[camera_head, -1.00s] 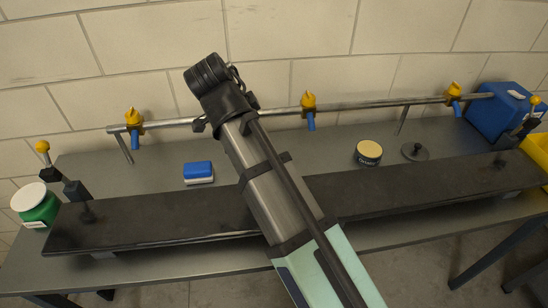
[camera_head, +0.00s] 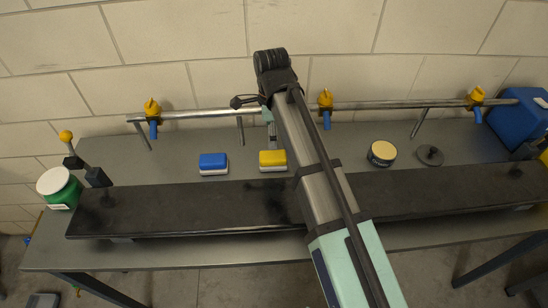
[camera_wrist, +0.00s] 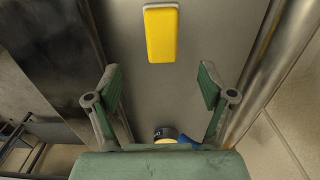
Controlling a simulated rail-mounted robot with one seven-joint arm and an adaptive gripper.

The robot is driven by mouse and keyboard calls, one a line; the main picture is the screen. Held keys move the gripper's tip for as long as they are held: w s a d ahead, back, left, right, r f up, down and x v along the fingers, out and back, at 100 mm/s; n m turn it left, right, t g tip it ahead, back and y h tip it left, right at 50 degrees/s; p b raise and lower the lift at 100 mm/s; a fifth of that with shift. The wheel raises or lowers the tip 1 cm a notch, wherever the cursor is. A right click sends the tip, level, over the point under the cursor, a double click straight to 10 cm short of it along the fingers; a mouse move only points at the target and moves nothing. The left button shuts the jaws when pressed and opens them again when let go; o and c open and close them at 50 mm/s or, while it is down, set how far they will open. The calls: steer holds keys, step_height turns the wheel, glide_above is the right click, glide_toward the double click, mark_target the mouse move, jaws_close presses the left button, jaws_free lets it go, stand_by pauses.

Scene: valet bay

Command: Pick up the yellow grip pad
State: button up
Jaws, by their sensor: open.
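The yellow grip pad (camera_head: 272,159) has a pale base and lies on the grey bench beside the blue pad, in front of the wall rail. It also shows at the top middle of the wrist view (camera_wrist: 161,34). My gripper (camera_wrist: 159,72) is open, with its two green fingers apart and nothing between them. The pad lies beyond the fingertips in the wrist view, apart from them. In the head view my gripper (camera_head: 270,122) is partly hidden by my arm, above and behind the pad.
A blue pad (camera_head: 213,163) lies left. A metal rail (camera_head: 375,105) with yellow valves runs behind. A dark raised shelf (camera_head: 180,209) crosses the front. A round tin (camera_head: 381,153) and a grey disc (camera_head: 430,155) stand right; a green jar (camera_head: 60,187) stands far left.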

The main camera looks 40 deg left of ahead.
mark_target(273, 155)
step_height(273, 155, down, 6)
steer(key=shift+r+p, duration=0.25)
steer(key=shift+p, duration=0.35)
steer(key=shift+w+f+p, duration=0.2)
steer(key=shift+f+p, duration=0.95)
steer(key=shift+f, duration=1.4)
steer(key=c, duration=1.2)
